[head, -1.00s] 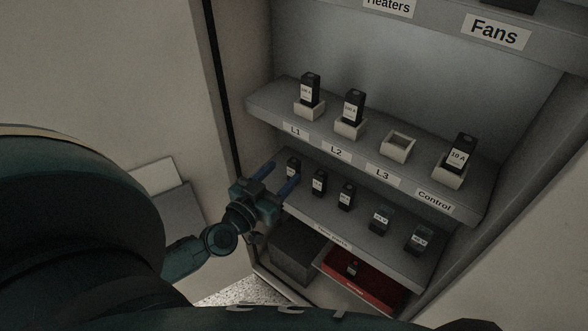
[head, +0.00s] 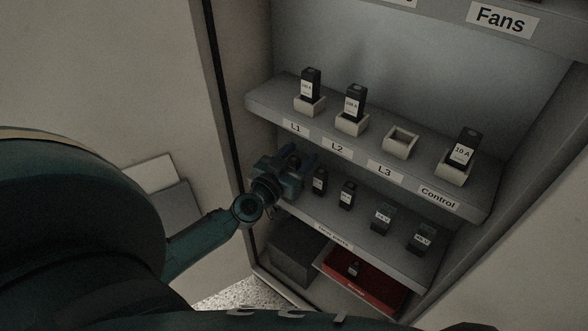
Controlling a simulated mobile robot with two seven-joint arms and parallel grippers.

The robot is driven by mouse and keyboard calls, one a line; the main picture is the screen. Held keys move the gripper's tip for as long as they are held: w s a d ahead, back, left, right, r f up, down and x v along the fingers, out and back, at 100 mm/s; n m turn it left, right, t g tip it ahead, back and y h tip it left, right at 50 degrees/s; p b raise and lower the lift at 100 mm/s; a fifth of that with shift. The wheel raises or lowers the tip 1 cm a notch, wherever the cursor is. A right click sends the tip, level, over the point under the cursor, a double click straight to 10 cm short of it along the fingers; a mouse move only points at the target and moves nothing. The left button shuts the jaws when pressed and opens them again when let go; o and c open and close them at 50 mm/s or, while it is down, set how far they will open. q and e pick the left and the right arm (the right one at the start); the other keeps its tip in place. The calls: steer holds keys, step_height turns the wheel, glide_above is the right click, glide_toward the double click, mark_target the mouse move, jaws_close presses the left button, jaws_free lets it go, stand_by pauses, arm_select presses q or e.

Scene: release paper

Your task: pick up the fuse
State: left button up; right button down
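Several small black fuses with white labels stand on the lower shelf (head: 365,232). The leftmost fuse (head: 294,158) is partly hidden by my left gripper (head: 296,156). The gripper reaches in from the left with its fingers spread on either side of this fuse; they look apart from it. Other fuses stand to its right: one close by (head: 320,181), another (head: 347,194), then two farther right (head: 382,218) (head: 422,238). My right gripper is not in view.
The upper shelf has holders labelled L1 (head: 309,106), L2 (head: 352,125), L3 (head: 400,143) and Control (head: 453,173). L3 is empty; the others hold fuses. Below are a dark box (head: 292,252) and a red tray (head: 368,285) with a fuse in it. The cabinet's left edge (head: 232,130) is near my arm.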

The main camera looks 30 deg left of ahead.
arm_select(q)
steer(key=c, duration=1)
steer(key=shift+r, duration=0.1)
